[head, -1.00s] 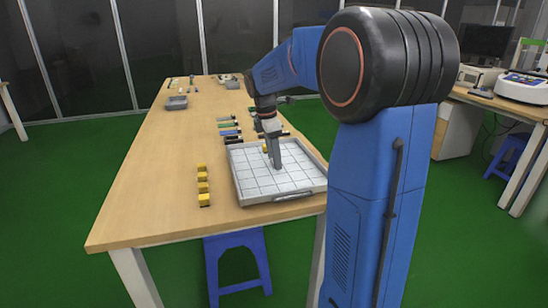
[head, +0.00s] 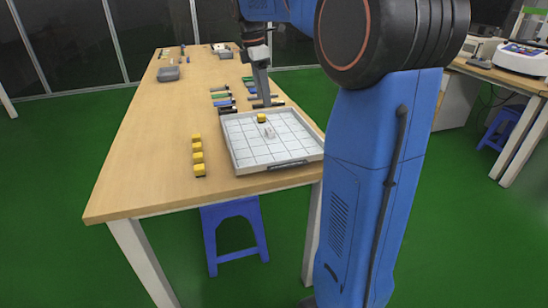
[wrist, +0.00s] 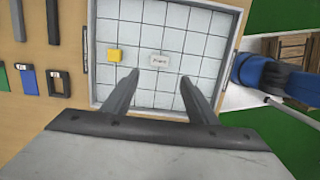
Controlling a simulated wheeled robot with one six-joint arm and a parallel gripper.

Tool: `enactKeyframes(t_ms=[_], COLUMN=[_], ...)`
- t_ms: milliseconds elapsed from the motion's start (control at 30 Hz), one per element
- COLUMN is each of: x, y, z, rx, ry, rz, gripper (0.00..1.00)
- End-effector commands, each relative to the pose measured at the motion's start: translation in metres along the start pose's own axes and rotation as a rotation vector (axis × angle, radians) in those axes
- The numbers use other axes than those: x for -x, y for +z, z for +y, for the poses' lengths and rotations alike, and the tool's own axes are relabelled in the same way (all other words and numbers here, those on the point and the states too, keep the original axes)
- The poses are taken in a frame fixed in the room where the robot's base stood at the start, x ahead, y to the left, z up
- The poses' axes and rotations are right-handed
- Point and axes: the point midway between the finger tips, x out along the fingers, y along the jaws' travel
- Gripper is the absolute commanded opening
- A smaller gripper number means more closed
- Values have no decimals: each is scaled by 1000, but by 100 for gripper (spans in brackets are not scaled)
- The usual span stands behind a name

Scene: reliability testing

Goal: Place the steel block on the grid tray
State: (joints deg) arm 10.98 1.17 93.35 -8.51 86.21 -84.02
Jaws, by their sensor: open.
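The steel block (head: 269,131) is a small pale silver piece lying on the grid tray (head: 245,152). In the wrist view the steel block (wrist: 158,60) shows printed marking and sits just beyond the fingertips, apart from them. My gripper (head: 265,103) is raised above the tray's far side in the head view. In the wrist view my gripper (wrist: 161,76) has its two fingers spread with nothing between them. A yellow block (wrist: 114,55) also lies on the grid tray (wrist: 205,45), left of the steel block with a gap.
Several yellow blocks (head: 198,156) stand in a row on the table (head: 145,170) left of the tray. Several dark and coloured bars (head: 222,97) lie behind the tray. A grey bin (head: 168,73) stands farther back. The table's front left is clear.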

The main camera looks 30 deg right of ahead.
Motion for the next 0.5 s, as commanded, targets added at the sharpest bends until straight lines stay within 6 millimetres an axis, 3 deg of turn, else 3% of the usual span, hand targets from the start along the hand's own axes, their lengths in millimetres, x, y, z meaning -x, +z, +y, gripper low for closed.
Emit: enactKeyframes(t_ms=[167,500], x=[0,-20], y=[-8,-34], z=[-27,-130], rx=[-83,-448], ry=[32,132], rz=[15,111], gripper=[53,53])
